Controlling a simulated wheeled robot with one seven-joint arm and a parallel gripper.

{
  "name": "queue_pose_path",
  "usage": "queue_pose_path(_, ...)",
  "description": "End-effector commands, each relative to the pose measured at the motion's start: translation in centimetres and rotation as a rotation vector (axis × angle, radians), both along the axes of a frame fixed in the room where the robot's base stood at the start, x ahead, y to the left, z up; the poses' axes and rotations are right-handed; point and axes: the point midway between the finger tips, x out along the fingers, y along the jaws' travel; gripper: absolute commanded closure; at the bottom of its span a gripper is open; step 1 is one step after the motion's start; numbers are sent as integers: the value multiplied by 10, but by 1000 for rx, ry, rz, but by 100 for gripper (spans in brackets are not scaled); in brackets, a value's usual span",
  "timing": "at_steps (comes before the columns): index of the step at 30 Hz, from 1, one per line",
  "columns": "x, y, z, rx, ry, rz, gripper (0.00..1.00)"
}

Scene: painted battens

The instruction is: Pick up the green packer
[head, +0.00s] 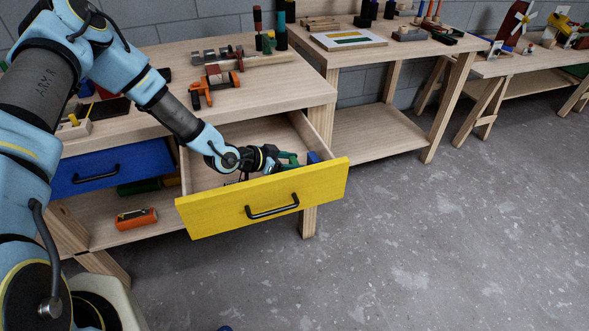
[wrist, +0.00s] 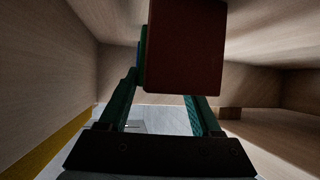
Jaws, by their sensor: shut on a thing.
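In the head view my gripper (head: 292,159) reaches down into the open yellow-fronted drawer (head: 262,202). The wrist view shows its two dark green fingers. A dark red block (wrist: 187,48) stands at the fingertips and covers the end of the right finger. My gripper appears shut on this red block, though the contact is partly hidden. A thin green and blue strip (wrist: 143,52) shows along the block's left edge. I cannot tell whether it is the green packer or part of a finger. A blue piece (head: 313,157) shows in the drawer just right of my gripper.
The drawer's wooden walls are close around my gripper. The worktop (head: 290,92) above holds an orange clamp-like tool (head: 202,93) and other tools. A shut blue drawer (head: 110,168) is at left. An orange item (head: 136,218) lies on the lower shelf. The floor at right is clear.

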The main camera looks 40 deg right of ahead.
Motion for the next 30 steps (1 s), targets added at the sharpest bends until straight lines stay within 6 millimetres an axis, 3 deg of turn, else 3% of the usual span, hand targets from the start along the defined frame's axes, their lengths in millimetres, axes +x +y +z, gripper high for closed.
queue_pose_path(9, 0, 0, 0, 0, 0, 0, 90)
queue_pose_path(20, 1, 0, 8, -1, -1, 0, 90)
queue_pose_path(25, 0, 0, 27, -2, -3, -1, 90)
queue_pose_path(30, 1, 0, 58, -3, -5, -1, 90)
